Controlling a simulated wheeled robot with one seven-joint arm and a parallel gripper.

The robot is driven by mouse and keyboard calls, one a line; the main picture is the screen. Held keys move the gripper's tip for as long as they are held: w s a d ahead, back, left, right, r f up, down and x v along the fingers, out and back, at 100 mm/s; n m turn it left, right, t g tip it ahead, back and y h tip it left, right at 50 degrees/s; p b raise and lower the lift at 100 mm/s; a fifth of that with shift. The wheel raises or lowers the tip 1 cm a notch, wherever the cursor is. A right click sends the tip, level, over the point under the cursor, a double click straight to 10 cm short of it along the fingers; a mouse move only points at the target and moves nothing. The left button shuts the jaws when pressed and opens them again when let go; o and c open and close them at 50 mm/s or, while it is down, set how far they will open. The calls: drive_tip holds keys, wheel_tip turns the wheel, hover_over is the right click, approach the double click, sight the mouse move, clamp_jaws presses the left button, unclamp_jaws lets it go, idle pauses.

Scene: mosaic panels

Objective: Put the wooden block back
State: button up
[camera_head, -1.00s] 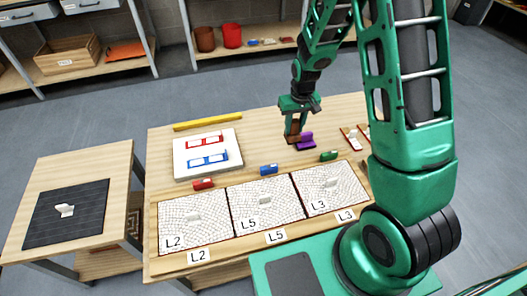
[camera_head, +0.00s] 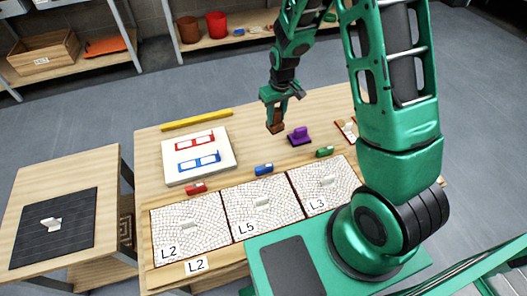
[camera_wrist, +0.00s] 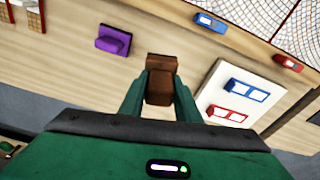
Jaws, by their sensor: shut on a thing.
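My gripper (camera_head: 276,122) is shut on a brown wooden block (camera_head: 275,127) and holds it over the back part of the wooden table. In the wrist view the block (camera_wrist: 160,75) sits between the two green fingers. A purple object (camera_head: 299,135) on a dark base stands on the table just right of the block; it also shows in the wrist view (camera_wrist: 114,41). I cannot tell exactly how high the block is above the table.
A white board (camera_head: 172,173) with red and blue outlined shapes lies left of the gripper, with a yellow bar (camera_head: 196,120) behind it. Mosaic panels (camera_head: 190,228) line the front, with red (camera_head: 195,188), blue (camera_head: 263,169) and green (camera_head: 325,152) pieces behind them. A side table (camera_head: 100,260) stands left.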

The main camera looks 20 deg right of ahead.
drive_tip(key=s+a+f+n+g+y, duration=0.1)
drive_tip(key=s+a+f+n, duration=0.1)
drive_tip(key=a+n, duration=0.55)
drive_tip(key=s+a+f+n, duration=0.1)
drive_tip(key=s+a+n, duration=0.1)
drive_tip(key=a+n, duration=0.5)
drive_tip(key=shift+n, duration=0.55)
drive_tip(key=shift+w+d+f, duration=0.95)
drive_tip(key=shift+d+f, duration=0.85)
drive_tip(key=shift+f, duration=0.05)
drive_tip(key=shift+w+d+f, duration=0.95)
drive_tip(key=shift+d+f, duration=0.85)
drive_tip(key=shift+f, duration=0.1)
drive_tip(key=shift+w+d+f, duration=0.95)
drive_tip(key=shift+d+f, duration=0.85)
drive_tip(key=shift+f, duration=0.05)
drive_tip(key=o, duration=1)
drive_tip(key=shift+f, duration=0.1)
drive_tip(key=shift+o, duration=0.2)
drive_tip(key=r, duration=0.4)
drive_tip(key=d+r, duration=0.1)
drive_tip(key=r, duration=0.7)
drive_tip(key=shift+d+r, duration=0.1)
drive_tip(key=shift+d, duration=0.15)
